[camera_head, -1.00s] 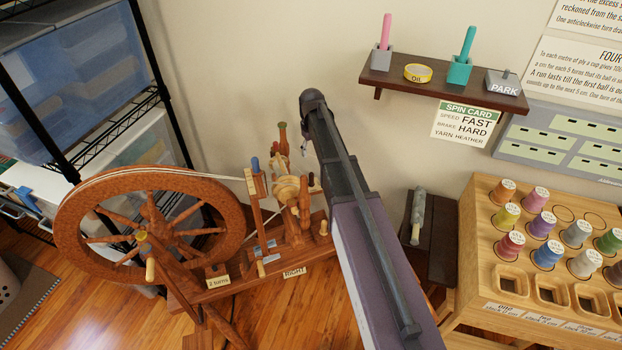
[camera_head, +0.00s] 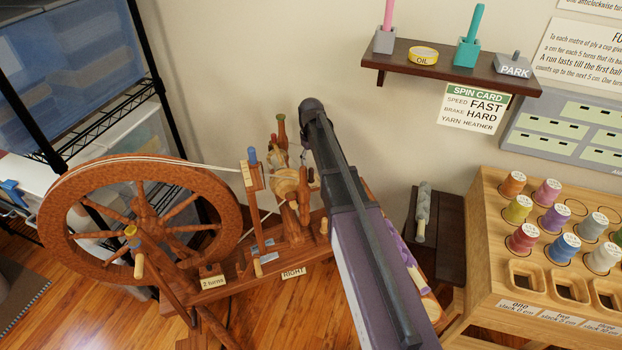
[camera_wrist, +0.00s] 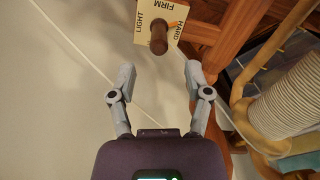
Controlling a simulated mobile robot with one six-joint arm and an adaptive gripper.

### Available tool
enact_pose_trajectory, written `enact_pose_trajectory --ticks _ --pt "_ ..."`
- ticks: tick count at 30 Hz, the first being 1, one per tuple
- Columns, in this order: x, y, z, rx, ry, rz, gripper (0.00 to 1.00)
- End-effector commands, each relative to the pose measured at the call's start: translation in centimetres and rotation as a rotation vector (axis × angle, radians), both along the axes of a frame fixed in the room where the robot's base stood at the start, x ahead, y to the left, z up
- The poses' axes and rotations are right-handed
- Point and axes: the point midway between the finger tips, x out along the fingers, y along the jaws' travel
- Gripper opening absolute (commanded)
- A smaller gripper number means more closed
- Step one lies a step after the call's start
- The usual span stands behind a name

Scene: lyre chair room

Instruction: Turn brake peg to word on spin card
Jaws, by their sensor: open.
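The brake plate (camera_wrist: 180,17) shows at the top of the wrist view, with the words LIGHT, FIRM and HARD around its edges. The dark brown brake peg (camera_wrist: 158,40) stands out from the plate; I cannot tell which word it points to. My gripper (camera_wrist: 160,76) is open and empty, its two fingers apart just short of the peg, one to each side of its line. The spin card (camera_head: 473,108) hangs under the shelf and reads SPEED FAST, BRAKE HARD, YARN HEATHER. In the head view my arm covers the gripper.
The spinning wheel (camera_head: 140,262) stands at left, with a bobbin of pale yarn (camera_wrist: 285,108) right of the peg in the wrist view. The wall shelf (camera_head: 455,76) is above right. A wooden spool rack (camera_head: 490,250) stands at right.

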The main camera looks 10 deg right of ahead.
Motion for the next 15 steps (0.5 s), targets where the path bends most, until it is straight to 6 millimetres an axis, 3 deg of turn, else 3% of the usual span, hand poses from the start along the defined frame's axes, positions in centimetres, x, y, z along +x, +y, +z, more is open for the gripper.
enact_pose_trajectory --ticks 15 --pt "0.0 0.0 -4.4 0.0 0.0 0.0 0.64"
